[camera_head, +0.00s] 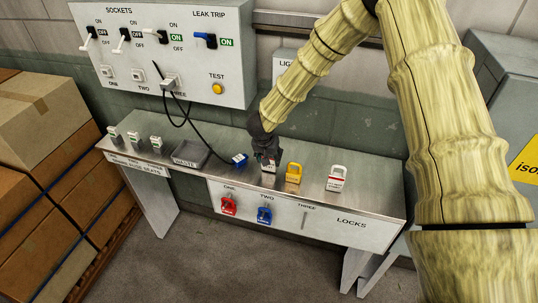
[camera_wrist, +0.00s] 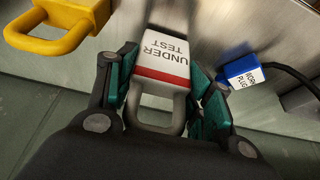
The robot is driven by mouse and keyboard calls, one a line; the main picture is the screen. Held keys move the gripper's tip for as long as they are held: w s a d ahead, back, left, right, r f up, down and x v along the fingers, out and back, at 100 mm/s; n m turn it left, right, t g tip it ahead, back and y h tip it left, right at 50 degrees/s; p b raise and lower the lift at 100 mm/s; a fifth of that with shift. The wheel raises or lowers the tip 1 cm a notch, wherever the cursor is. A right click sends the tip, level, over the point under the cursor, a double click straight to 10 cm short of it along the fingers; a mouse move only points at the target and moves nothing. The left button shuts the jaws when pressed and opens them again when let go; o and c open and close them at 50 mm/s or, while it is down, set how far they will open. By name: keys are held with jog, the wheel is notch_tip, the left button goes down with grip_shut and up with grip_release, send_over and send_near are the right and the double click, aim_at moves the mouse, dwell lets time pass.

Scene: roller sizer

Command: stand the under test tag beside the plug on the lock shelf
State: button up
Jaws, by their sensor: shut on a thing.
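The under test tag (camera_wrist: 163,60) is a white padlock-shaped block with a red band and a grey shackle. My gripper (camera_wrist: 165,85) is shut on it, with teal pads on either side, in the wrist view. In the head view my gripper (camera_head: 266,158) is over the lock shelf (camera_head: 315,197), with the tag (camera_head: 268,181) low beneath it, mostly hidden. Whether its base touches the shelf I cannot tell. The blue work plug (camera_head: 240,160) lies on the shelf just left of the tag, apart from it; it also shows in the wrist view (camera_wrist: 242,72).
A yellow padlock (camera_head: 293,174) stands close right of the tag, and a white tag with red (camera_head: 337,179) farther right. A grey waste tray (camera_head: 190,154) and several small seated blocks are at left. The plug's black cable (camera_head: 193,122) rises to the socket panel (camera_head: 165,50).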

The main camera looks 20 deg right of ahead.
jog(key=shift+f, duration=0.1)
jog(key=shift+f, duration=0.15)
jog(key=o, duration=1.1)
jog(key=shift+c, duration=0.2)
jog(key=shift+s, duration=0.1)
jog(key=b+v, duration=0.2)
jog(key=v, duration=1)
